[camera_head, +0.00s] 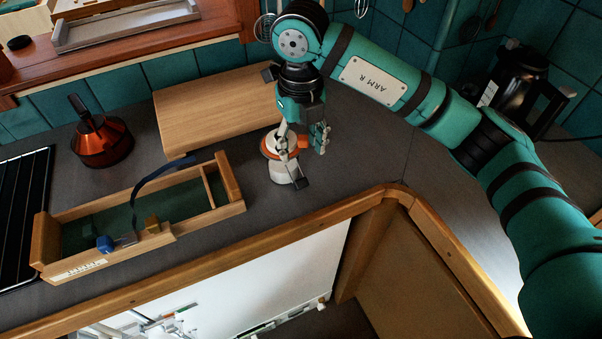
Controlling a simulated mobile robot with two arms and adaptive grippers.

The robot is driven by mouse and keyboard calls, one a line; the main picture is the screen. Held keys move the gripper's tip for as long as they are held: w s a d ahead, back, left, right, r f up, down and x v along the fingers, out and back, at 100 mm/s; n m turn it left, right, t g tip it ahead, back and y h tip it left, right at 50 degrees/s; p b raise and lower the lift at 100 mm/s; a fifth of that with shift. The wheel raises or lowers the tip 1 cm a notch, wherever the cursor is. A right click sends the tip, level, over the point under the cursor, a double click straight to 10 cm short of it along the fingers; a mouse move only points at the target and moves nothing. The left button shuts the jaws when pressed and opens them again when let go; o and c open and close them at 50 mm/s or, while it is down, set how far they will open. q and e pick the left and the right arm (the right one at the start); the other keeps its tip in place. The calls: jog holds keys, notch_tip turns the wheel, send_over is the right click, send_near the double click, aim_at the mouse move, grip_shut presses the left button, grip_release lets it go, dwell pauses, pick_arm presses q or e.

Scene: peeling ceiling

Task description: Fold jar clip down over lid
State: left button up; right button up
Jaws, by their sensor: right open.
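My right gripper (308,165) reaches down over the jar from above. Its fingers are apart, one in front of the jar and one at its right side. The gripper hides much of the lid, and I cannot make out the clip's position. Whether the fingers touch the jar I cannot tell. My left gripper is not in view.
A wooden box (86,215) with a dark strap stands at the left. Behind it are a wooden board (205,112) and an orange-brown kettle (101,140). A black coffee maker (516,88) stands at the right. The counter's wooden edge (290,236) runs in front of the jar.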

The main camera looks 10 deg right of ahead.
aim_at(301, 180)
notch_tip(301, 180, down, 10)
jog(key=shift+f+p, duration=0.25)
jog(key=shift+p, duration=0.95)
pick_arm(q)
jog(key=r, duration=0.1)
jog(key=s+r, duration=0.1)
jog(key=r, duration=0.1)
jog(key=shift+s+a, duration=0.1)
pick_arm(e)
grip_shut()
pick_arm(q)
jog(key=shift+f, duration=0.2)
